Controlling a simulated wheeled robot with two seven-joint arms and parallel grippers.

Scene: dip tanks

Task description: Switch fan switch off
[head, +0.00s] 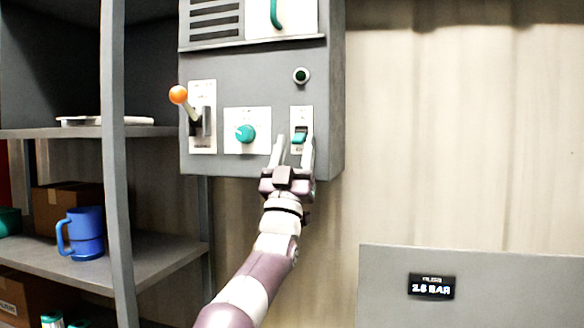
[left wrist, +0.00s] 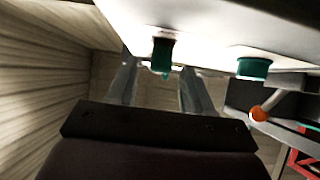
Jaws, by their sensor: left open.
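A teal switch (head: 299,136) sits on a white plate at the lower right of the grey control panel (head: 227,177). Its label is too small to read, so I cannot tell for sure that it is the fan switch. My left gripper (head: 293,150) is open at the panel's lower edge, its fingers pointing up and spread just below and around the switch. In the left wrist view the teal switch (left wrist: 162,56) shows between the two fingertips (left wrist: 158,74); I cannot tell whether either finger touches it. My right gripper is not in view.
A teal knob (head: 245,133) and an orange-balled lever (head: 179,95) are left of the switch. A dark green lamp (head: 301,76) is above it. Shelves with a blue mug (head: 83,234) stand left. A grey panel with a pressure display (head: 431,287) is lower right.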

